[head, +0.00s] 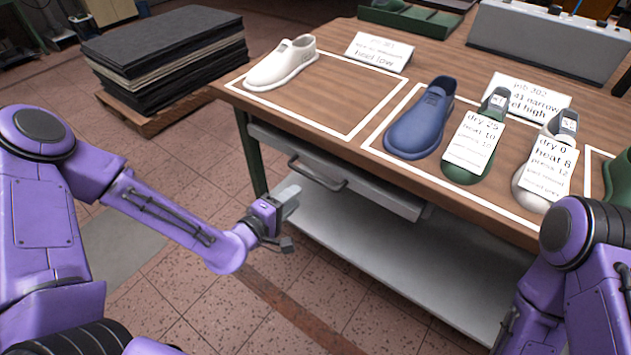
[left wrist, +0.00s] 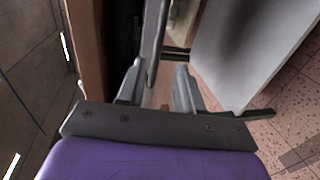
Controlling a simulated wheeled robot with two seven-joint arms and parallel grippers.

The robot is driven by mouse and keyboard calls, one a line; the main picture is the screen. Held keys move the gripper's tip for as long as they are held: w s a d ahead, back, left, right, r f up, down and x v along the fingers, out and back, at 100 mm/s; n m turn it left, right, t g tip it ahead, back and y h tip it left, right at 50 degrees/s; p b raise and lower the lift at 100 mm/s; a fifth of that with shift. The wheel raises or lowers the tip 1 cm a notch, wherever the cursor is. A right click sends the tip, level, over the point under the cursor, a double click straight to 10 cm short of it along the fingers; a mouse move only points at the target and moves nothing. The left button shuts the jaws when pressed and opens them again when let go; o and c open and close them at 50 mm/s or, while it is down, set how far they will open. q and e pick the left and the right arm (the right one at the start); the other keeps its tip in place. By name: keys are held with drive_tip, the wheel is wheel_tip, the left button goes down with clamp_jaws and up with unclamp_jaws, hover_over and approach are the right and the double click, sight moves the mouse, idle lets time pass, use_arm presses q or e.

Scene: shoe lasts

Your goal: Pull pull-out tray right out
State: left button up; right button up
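The pull-out tray (head: 385,188) is a light grey drawer under the workbench top. The tray looks in, or nearly in, under the bench. My left gripper (head: 290,198) is just in front of and below the handle's left end, and appears apart from it.
The wooden workbench (head: 400,85) carries a white last (head: 282,65), a blue last (head: 420,120) and labelled green and white lasts. A grey lower shelf (head: 390,265) lies below the tray. A stack of dark sheets (head: 165,55) stands left. Floor in front is clear.

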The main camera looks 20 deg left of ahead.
sight(316, 178)
use_arm(q)
drive_tip(key=x, duration=1)
drive_tip(key=shift+w+d+r, duration=0.1)
drive_tip(key=shift+w+d, duration=0.05)
drive_tip(key=shift+w, duration=0.1)
clamp_jaws()
